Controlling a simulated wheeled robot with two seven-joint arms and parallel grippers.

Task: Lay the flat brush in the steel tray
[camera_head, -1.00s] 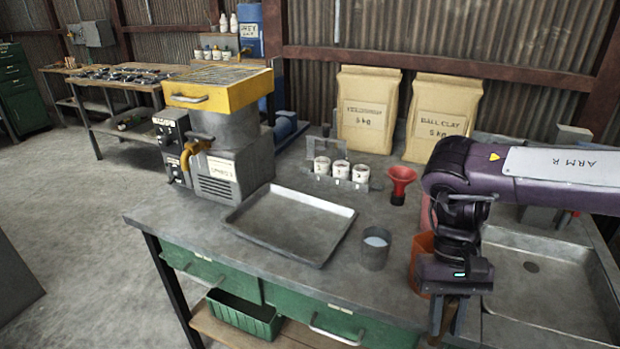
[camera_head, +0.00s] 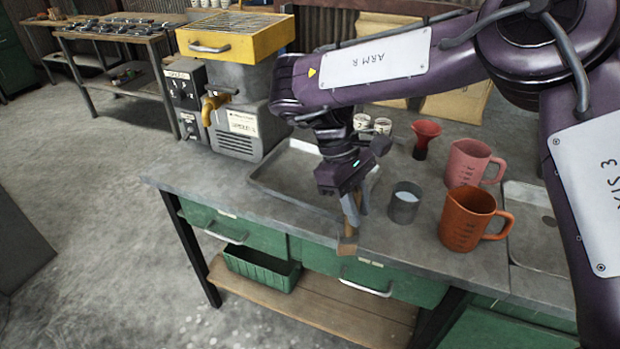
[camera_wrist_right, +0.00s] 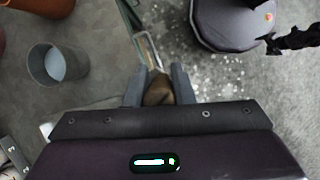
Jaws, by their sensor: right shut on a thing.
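The flat brush (camera_head: 348,243) hangs below my right gripper (camera_head: 351,205), its wooden part pointing down over the front edge of the bench. My right gripper is shut on it, and in the right wrist view the brown brush (camera_wrist_right: 158,90) is between the two grey fingers (camera_wrist_right: 158,84). The steel tray (camera_head: 275,172) lies on the bench behind and to the left of the gripper. My right arm covers the tray's back right part. The visible part of the tray is empty. My left gripper is not in view.
A grey cup (camera_head: 404,203) with pale contents stands just right of the gripper. An orange jug (camera_head: 465,220), a pink jug (camera_head: 468,162) and a red funnel (camera_head: 425,135) stand farther right. A machine with a yellow top (camera_head: 230,45) stands behind the tray.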

